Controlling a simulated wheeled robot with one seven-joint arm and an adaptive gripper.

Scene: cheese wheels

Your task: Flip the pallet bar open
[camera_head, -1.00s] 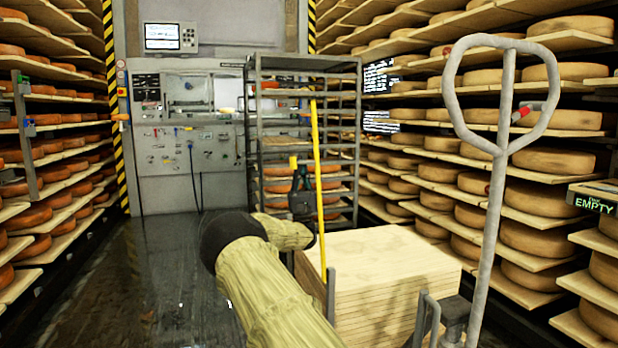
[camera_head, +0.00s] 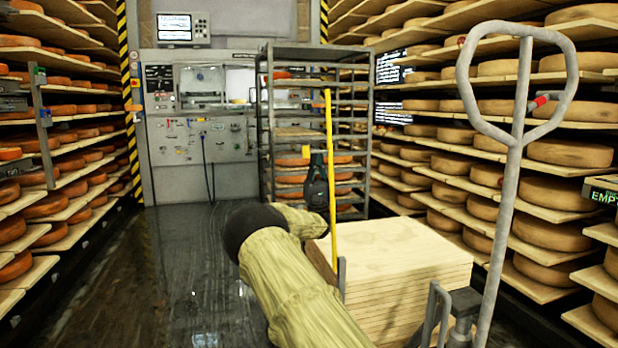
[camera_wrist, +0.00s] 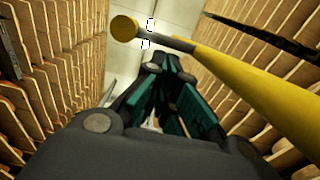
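The pallet bar is a long yellow bar (camera_head: 331,180). It stands nearly upright beside a stack of wooden boards (camera_head: 410,250), with its lower end by a grey metal post (camera_head: 341,277). My gripper (camera_head: 316,160) is just left of the bar, around its middle height. In the wrist view the yellow bar (camera_wrist: 245,85) crosses from upper left to lower right, above and right of my gripper (camera_wrist: 168,68). The fingers with teal pads point upward and nothing shows between them. The gap at their tips is unclear. I cannot tell whether they touch the bar.
A metal rack (camera_head: 265,130) stands behind the bar, in front of a control panel (camera_head: 205,140). A grey loop handle (camera_head: 517,150) rises at right. Cheese shelves (camera_head: 565,150) line both sides. The wet floor (camera_head: 180,250) at left is clear.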

